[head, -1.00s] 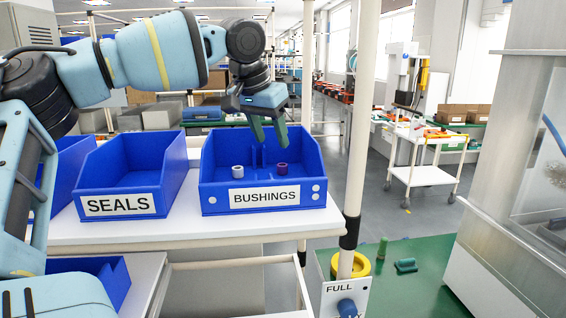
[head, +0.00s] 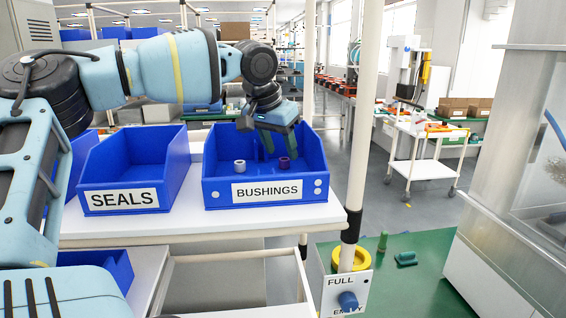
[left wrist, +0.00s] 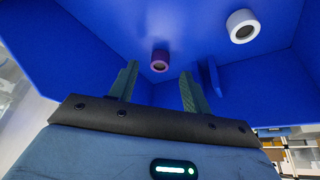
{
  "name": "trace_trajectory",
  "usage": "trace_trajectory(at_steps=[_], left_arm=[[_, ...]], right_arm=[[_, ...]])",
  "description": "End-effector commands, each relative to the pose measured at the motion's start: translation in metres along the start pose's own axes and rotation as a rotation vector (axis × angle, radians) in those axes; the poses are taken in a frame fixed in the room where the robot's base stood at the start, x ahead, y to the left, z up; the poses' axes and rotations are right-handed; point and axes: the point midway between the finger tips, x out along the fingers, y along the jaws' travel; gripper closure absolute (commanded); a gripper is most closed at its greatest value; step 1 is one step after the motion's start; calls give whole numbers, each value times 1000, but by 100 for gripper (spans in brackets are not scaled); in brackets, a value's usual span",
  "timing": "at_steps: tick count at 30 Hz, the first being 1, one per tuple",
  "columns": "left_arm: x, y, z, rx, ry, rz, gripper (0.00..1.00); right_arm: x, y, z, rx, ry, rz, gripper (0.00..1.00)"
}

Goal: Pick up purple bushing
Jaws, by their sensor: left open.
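The purple bushing (head: 284,162) stands in the right part of the blue BUSHINGS bin (head: 240,195). A white bushing (head: 239,167) stands to its left in the same bin. My left gripper (head: 282,148) is open and empty, with its fingers pointing down inside the bin, just above and behind the purple bushing. In the left wrist view the purple bushing (left wrist: 160,61) lies beyond the fingertips, between their lines and apart from them. The white bushing (left wrist: 243,26) shows there at the upper right. My right gripper is not in view.
An empty-looking blue SEALS bin (head: 135,180) stands left of the BUSHINGS bin on a white shelf (head: 210,225). The bin walls and a low divider (left wrist: 213,77) surround the fingers. A cream post (head: 362,120) rises at the shelf's right end.

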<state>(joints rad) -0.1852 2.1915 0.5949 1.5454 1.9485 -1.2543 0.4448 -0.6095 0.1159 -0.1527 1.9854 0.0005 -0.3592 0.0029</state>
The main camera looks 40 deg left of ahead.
Motion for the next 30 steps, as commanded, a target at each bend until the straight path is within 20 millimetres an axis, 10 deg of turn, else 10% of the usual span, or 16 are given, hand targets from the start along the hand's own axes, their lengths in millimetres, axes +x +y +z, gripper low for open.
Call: trace_trajectory(at_steps=[14, 25, 30], left_arm=[[26, 1, 0, 0, 1, 0, 52], [25, 1, 0, 0, 1, 0, 99], [25, 1, 0, 0, 2, 0, 100]], right_arm=[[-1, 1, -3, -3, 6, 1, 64], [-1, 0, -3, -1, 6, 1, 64], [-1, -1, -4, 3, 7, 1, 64]])
